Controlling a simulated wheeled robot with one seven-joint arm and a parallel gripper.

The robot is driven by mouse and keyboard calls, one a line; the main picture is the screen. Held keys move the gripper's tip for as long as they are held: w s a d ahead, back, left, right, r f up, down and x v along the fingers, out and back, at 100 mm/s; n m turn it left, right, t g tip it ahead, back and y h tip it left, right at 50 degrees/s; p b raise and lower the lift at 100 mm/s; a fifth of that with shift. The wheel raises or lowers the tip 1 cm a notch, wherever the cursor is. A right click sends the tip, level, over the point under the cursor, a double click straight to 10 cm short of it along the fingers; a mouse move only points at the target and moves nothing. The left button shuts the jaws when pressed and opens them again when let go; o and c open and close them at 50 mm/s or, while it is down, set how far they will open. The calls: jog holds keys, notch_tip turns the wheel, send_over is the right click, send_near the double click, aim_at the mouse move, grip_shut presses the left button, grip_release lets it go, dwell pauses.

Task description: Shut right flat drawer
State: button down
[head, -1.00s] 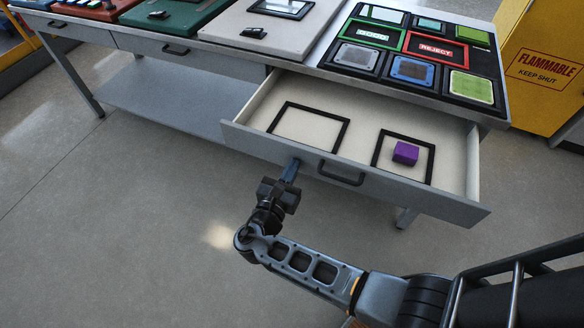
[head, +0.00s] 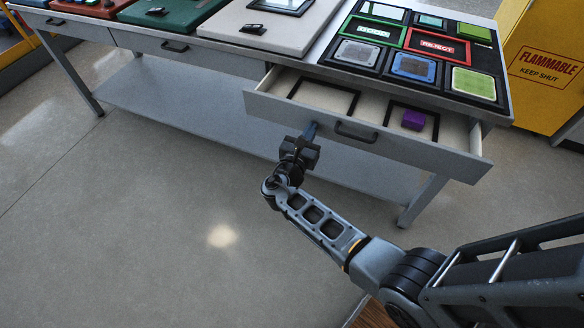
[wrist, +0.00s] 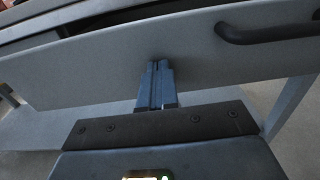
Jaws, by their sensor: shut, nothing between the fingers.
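The right flat drawer (head: 365,138) is partly open under the right part of the workbench. Its grey front panel fills much of the wrist view (wrist: 110,62). Its dark bar handle (head: 356,132) also shows at the upper right of the wrist view (wrist: 272,30). A purple block (head: 413,120) lies inside a black frame on the drawer's right side. My gripper (head: 311,130) is shut and empty. Its fingertips (wrist: 158,66) are at the front panel, left of the handle, and appear to touch it.
The workbench top carries panels with coloured squares (head: 420,50) and a pale board (head: 270,30). A second drawer at left (head: 180,50) is shut. A yellow flammables cabinet (head: 545,60) stands at the right. The floor (head: 130,220) in front is clear.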

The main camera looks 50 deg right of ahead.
aim_at(329, 101)
jog(key=b+x, duration=0.2)
jog(key=x, duration=0.5)
jog(key=b+x, duration=0.3)
jog(key=x, duration=0.5)
jog(key=shift+f+b, duration=0.2)
jog(key=shift+b, duration=0.1)
jog(key=shift+w+d+r, duration=0.1)
jog(key=shift+w+d, duration=0.1)
jog(key=shift+d, duration=0.4)
jog(key=shift+d+r, duration=0.1)
jog(key=shift+d, duration=0.05)
jog(key=shift+d+r, duration=0.1)
